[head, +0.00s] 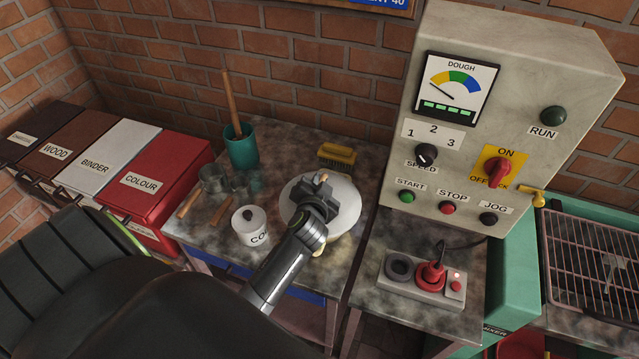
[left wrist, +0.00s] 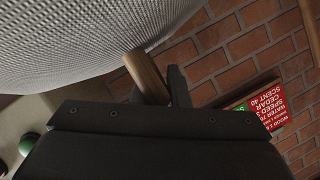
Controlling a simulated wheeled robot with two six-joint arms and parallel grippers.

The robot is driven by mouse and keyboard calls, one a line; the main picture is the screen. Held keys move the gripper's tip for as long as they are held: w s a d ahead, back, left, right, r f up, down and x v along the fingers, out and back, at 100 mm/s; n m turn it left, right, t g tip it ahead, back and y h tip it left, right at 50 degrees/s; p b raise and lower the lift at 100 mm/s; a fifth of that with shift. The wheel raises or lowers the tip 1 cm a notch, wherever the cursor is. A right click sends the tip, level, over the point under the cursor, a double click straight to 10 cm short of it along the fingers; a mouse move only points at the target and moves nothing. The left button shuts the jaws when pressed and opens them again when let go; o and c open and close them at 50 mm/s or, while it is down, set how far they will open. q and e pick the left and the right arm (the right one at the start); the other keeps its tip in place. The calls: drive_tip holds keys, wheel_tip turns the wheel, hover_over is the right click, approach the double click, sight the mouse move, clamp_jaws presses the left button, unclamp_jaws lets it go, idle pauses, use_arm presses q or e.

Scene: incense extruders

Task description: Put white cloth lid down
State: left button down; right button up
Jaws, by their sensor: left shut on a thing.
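The white cloth lid (head: 345,207) is a round pale disc over the middle of the stone-topped table. In the left wrist view its woven cloth (left wrist: 75,40) fills the upper left, with a wooden handle (left wrist: 146,76) coming out of it. My left gripper (head: 321,186) is over the lid and is shut on that handle; the handle's wooden tip shows between the fingers. The gripper (left wrist: 155,88) hides part of the handle in the wrist view. I cannot tell whether the lid touches the table. A yellowish bit (head: 319,247) shows at its near edge. My right gripper is not in view.
A white tub (head: 249,229) stands close left of the lid, a yellow-bristled brush (head: 337,156) behind it. A teal pot (head: 242,150) and metal cups (head: 213,180) are further left. The control box (head: 500,120) and a switch pendant (head: 424,277) are right.

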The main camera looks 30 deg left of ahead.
use_arm(q)
drive_tip(key=shift+f, duration=0.25)
drive_tip(key=c, duration=1.9)
unclamp_jaws()
drive_tip(key=shift+f, duration=0.1)
drive_tip(key=o, duration=0.5)
